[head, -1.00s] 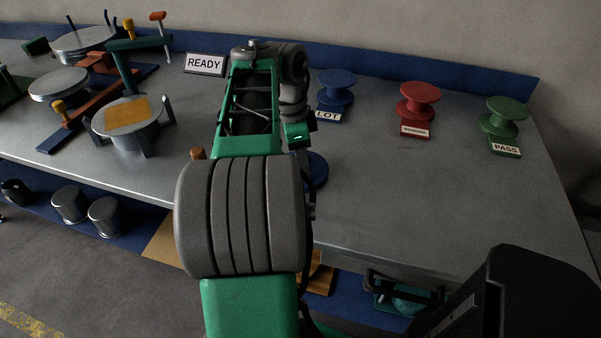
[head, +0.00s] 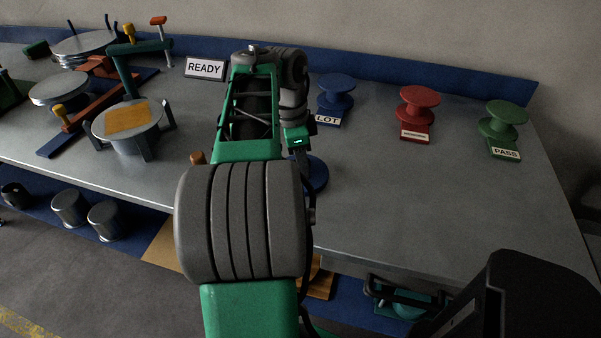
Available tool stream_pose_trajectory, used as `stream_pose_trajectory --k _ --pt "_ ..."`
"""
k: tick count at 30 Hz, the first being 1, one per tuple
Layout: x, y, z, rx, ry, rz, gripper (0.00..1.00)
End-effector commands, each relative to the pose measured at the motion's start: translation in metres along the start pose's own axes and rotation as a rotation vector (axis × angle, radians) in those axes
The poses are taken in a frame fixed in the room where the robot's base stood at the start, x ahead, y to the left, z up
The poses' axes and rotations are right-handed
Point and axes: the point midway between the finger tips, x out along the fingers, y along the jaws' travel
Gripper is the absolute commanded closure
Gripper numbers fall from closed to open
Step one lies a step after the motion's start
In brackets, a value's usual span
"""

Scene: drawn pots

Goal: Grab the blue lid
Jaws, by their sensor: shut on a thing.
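A round blue lid (head: 318,173) shows in the head view near the middle of the bench, just right of my arm. My arm hides its left part. My gripper (head: 304,163) points down at the lid from above, with its upper part showing beside my green wrist. It is shut on the blue lid, though the fingertips and the grip itself are mostly hidden. I cannot tell whether the lid is clear of the bench top.
Blue (head: 336,97), red (head: 419,105) and green (head: 502,122) spool-shaped stands with labels are along the back right. A READY sign (head: 205,68) stands behind my arm. Fixtures with round plates (head: 127,120) crowd the left. The right bench top (head: 420,190) is clear.

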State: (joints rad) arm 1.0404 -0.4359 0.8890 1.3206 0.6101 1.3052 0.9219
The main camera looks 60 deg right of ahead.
Motion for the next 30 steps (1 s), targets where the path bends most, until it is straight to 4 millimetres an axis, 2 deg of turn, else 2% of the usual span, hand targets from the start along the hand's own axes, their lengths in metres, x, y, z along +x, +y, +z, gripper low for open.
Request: stream_pose_trajectory --k 1,8,24,30 --pt "0.009 0.005 0.002 -0.002 -0.003 0.023 1.00" --pt "0.008 0.005 0.002 -0.002 -0.004 0.025 1.00" --pt "-0.034 0.002 -0.005 -0.002 -0.002 0.013 1.00" --pt "-0.036 0.002 -0.005 -0.001 -0.002 0.011 1.00"
